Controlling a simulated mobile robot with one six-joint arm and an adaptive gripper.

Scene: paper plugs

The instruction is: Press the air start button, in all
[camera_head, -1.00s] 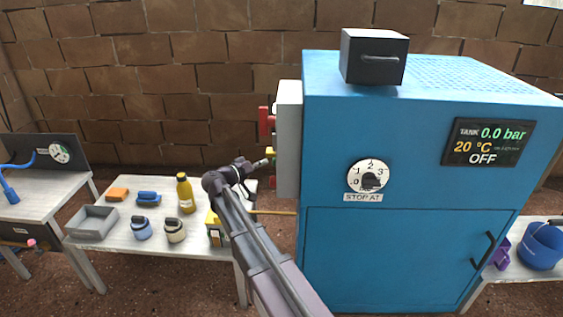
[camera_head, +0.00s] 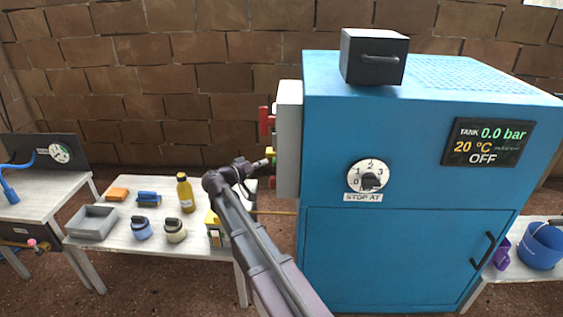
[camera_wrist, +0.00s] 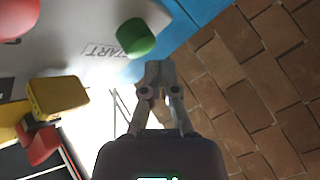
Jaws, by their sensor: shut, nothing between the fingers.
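The green button (camera_wrist: 135,38) stands out from the grey control box (camera_head: 289,135) on the left side of the blue cabinet (camera_head: 400,130). A START label (camera_wrist: 103,50) is beside it in the wrist view. My gripper (camera_wrist: 157,70) is shut and empty. In the wrist view its tips appear just below and right of the button; I cannot tell whether they touch. In the head view my gripper (camera_head: 266,163) is beside the box's left face. The cabinet display (camera_head: 487,142) reads 0.0 bar, 20 °C, OFF.
A red control (camera_wrist: 15,18) and a yellow block (camera_wrist: 57,95) share the box face. A STOP AT dial (camera_head: 369,177) is on the cabinet front. A table (camera_head: 110,240) with a yellow bottle (camera_head: 186,193), a grey tray (camera_head: 93,222) and several small items stands left.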

